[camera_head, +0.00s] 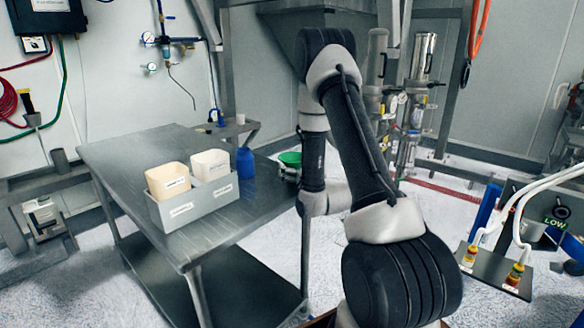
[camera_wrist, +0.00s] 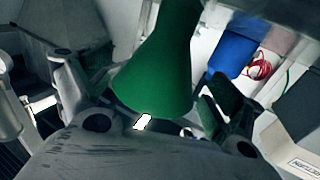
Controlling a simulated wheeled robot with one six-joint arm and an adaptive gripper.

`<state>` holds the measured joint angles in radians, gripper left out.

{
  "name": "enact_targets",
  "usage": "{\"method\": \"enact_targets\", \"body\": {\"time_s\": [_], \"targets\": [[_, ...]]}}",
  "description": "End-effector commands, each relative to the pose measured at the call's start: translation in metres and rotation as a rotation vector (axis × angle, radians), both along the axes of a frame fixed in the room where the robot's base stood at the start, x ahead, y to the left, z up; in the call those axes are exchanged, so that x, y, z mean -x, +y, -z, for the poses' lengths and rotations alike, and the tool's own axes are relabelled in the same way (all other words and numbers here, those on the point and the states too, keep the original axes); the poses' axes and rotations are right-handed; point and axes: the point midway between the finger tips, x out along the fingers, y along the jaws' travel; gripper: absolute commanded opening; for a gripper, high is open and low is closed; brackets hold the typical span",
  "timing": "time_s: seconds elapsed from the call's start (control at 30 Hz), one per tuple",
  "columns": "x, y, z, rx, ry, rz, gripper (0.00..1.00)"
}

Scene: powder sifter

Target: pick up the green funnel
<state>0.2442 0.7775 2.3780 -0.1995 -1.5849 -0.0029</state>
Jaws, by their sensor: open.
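The green funnel (camera_head: 290,158) is at the right side of the metal table in the head view, partly hidden behind my arm. In the wrist view the funnel (camera_wrist: 158,70) fills the upper middle, its narrow part at the top and its wide part nearer the camera. My gripper (camera_wrist: 145,90) is open, with one finger left of the funnel and one right of it. The right finger looks close to the funnel; I cannot tell whether it touches. In the head view my gripper is mostly hidden by my arm.
On the metal table (camera_head: 120,155) stands a grey tray (camera_head: 190,211) with two cream containers (camera_head: 168,181) (camera_head: 210,165). A blue bottle (camera_head: 245,163) stands between the tray and the funnel; it also shows in the wrist view (camera_wrist: 232,55). The table's left part is clear.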

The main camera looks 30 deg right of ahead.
Motion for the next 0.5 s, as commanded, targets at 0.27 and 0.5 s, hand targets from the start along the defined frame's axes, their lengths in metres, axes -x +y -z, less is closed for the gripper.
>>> {"method": "enact_targets", "body": {"time_s": [0.27, 0.5], "targets": [[-0.031, -0.001, -0.002, -0.001, -0.001, 0.0, 0.93], [-0.031, -0.001, -0.002, -0.001, 0.0, 0.0, 0.85]]}}
